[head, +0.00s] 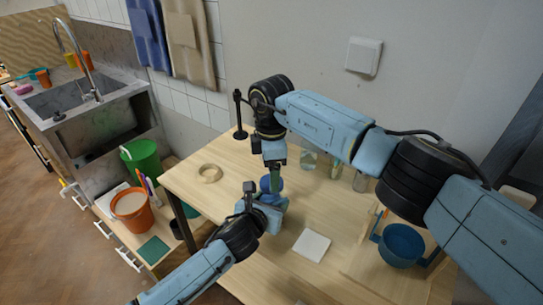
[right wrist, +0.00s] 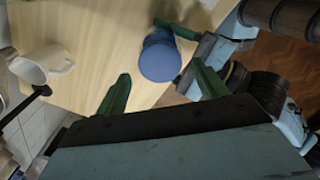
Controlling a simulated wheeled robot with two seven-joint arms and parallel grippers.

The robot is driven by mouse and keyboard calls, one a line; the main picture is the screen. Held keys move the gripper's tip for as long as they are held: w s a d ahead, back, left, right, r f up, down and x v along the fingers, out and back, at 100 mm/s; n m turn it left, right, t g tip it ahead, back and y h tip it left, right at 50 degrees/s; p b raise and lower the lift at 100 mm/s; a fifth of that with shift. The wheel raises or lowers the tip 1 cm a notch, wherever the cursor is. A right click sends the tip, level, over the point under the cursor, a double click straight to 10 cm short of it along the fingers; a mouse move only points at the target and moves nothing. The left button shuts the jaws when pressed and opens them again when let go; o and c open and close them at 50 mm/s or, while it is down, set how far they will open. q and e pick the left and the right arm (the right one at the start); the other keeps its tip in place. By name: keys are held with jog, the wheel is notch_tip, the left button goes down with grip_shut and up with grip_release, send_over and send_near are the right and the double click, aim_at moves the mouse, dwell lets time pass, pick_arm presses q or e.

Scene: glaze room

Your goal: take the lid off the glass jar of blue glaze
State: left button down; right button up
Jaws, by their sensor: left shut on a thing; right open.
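The glass jar of blue glaze stands on the pale wooden table; its blue lid (head: 271,183) shows below my right gripper. In the right wrist view the round lid (right wrist: 160,63) faces the camera, with a little of the jar (right wrist: 158,37) behind it. My left gripper (head: 268,197) is shut on the jar from the near side; its fingertips are mostly hidden in the head view. My right gripper (right wrist: 163,88) is open above the jar, pointing down. Its two green fingers lie on either side of the lid, apart from it.
A white square tile (head: 312,245) lies right of the jar. Clear glass jars (head: 309,161) stand behind, and a blue pot (head: 400,244) stands at the right. A beige ring-shaped thing (head: 210,173) lies at the left. A cream mug (right wrist: 44,63) shows in the right wrist view.

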jog(key=shift+f, duration=1.45)
jog(key=shift+c, duration=0.2)
